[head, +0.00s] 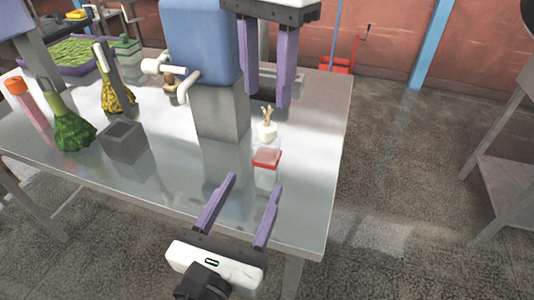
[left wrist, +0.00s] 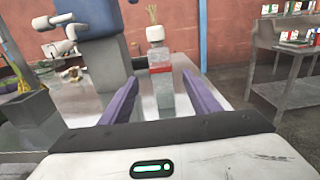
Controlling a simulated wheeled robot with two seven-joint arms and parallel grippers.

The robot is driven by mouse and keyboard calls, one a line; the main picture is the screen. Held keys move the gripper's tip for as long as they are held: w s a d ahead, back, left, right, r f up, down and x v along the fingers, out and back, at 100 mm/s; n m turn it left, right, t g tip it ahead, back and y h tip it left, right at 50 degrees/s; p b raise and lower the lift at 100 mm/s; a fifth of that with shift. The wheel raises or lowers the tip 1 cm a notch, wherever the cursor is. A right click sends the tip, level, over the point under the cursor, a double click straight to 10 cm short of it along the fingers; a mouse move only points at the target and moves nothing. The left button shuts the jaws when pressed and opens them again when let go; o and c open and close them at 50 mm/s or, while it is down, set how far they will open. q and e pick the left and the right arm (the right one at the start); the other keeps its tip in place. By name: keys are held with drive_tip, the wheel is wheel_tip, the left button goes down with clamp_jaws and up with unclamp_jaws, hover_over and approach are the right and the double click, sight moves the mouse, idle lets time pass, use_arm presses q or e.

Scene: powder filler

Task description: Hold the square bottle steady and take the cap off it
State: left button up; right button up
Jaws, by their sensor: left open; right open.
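The square bottle (head: 267,173) is clear with a red band of contents and stands upright near the table's right edge. Its white cap (head: 267,131) is on top, and a tan sprig-like shape shows above the cap. In the left wrist view the bottle (left wrist: 161,88) and cap (left wrist: 155,34) appear ahead, between the finger lines. My left gripper (head: 254,183) is open and empty, on the near side of the bottle, its fingers pointing at it. My right gripper (head: 267,99) is open, fingers pointing down, above and behind the cap, apart from it.
A blue and grey machine (head: 202,45) stands left of the bottle. The front of the table (head: 190,170) is bare.

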sight(263, 166)
use_arm(q)
drive_tip(key=x, duration=0.9)
drive_tip(key=shift+d, duration=0.1)
use_arm(e)
drive_tip(key=shift+s, duration=0.3)
use_arm(q)
drive_tip(key=shift+c, duration=0.4)
